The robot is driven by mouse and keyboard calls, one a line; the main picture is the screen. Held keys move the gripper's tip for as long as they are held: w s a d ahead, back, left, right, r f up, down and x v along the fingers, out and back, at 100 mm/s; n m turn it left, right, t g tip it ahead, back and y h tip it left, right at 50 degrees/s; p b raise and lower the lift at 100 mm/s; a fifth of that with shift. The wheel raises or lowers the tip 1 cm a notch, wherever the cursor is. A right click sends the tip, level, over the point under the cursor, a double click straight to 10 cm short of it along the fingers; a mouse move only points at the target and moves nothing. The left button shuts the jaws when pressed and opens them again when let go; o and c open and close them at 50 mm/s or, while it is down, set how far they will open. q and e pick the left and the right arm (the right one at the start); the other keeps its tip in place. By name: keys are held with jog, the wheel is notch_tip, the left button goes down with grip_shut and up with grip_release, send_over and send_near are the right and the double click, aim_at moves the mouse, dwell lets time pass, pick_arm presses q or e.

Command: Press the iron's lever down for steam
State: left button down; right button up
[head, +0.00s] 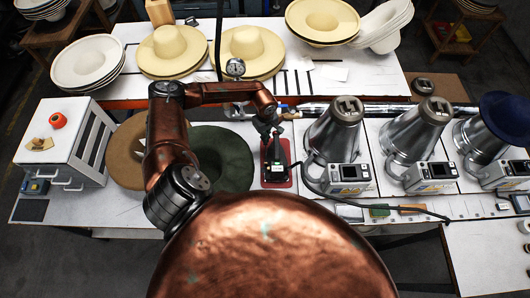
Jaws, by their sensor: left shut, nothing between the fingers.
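The iron (277,154) has a dark body and stands on a red mat (266,184) in the middle of the workbench. Its lever is too small to make out apart from the rest of the iron. My left gripper (268,131) is shut and empty at the iron's far end, its fingertips close above or against the top of the iron. I cannot tell whether they touch it. My left forearm reaches across the bench from the left to get there. My right gripper is not in view.
Metal cone presses (337,133) with control boxes stand right of the iron. A black hose (320,187) runs along the bench there. A dark green felt hat (226,158) lies left of the iron. Straw hats (171,47) are stacked behind. A white drawer cabinet (62,138) stands left.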

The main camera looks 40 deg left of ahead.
pick_arm(q)
jog(key=shift+f+b, duration=0.3)
jog(key=shift+f, duration=0.1)
jog(key=shift+r, duration=0.15)
jog(key=shift+r+p, duration=1.8)
jog(key=shift+r, duration=1.65)
